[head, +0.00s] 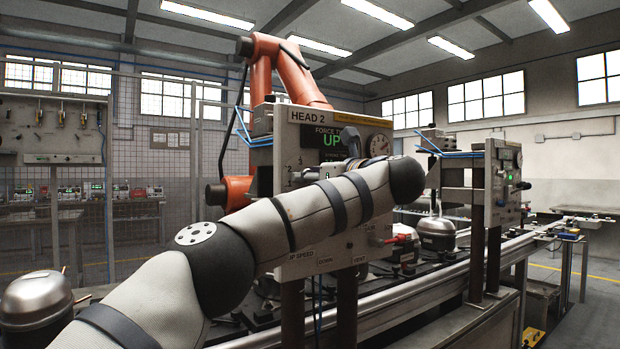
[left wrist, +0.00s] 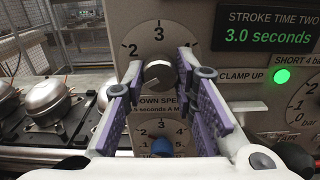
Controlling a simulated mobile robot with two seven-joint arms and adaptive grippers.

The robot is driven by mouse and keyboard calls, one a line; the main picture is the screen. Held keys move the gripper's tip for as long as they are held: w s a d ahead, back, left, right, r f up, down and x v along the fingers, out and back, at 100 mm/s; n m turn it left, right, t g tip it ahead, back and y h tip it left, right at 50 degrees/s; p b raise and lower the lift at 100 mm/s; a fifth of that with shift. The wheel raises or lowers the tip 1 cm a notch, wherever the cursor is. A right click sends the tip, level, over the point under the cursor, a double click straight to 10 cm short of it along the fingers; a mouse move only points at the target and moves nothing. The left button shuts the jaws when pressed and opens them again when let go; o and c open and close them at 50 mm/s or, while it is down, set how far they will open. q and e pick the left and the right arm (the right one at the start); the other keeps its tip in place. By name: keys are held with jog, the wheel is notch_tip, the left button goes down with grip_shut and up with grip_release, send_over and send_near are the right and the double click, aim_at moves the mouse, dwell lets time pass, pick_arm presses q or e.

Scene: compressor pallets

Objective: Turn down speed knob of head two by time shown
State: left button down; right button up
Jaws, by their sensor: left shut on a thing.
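The HEAD 2 panel (head: 300,262) stands ahead in the head view, largely covered by my left arm. In the left wrist view a round grey knob (left wrist: 158,73) sits on a dial above a partly hidden label reading "OWN SPEED". My left gripper (left wrist: 160,80) has its purple-padded fingers on either side of this knob and is shut on it. The display (left wrist: 265,32) reads "STROKE TIME TWO 3.0 seconds". The knob's exact pointer setting is hard to read. My right gripper is in neither view.
A blue knob (left wrist: 162,147) on a second dial sits just below the fingers. A green lamp (left wrist: 282,76) labelled CLAMP UP is lit at right. Silver compressors (left wrist: 48,100) stand on the line at left. Another panel post (head: 497,215) stands to the right.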

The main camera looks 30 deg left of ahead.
pick_arm(q)
jog(key=shift+r, duration=0.1)
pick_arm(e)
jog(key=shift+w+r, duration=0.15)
pick_arm(q)
jog(key=shift+m+p, duration=0.75)
jog(key=shift+m, duration=16.95)
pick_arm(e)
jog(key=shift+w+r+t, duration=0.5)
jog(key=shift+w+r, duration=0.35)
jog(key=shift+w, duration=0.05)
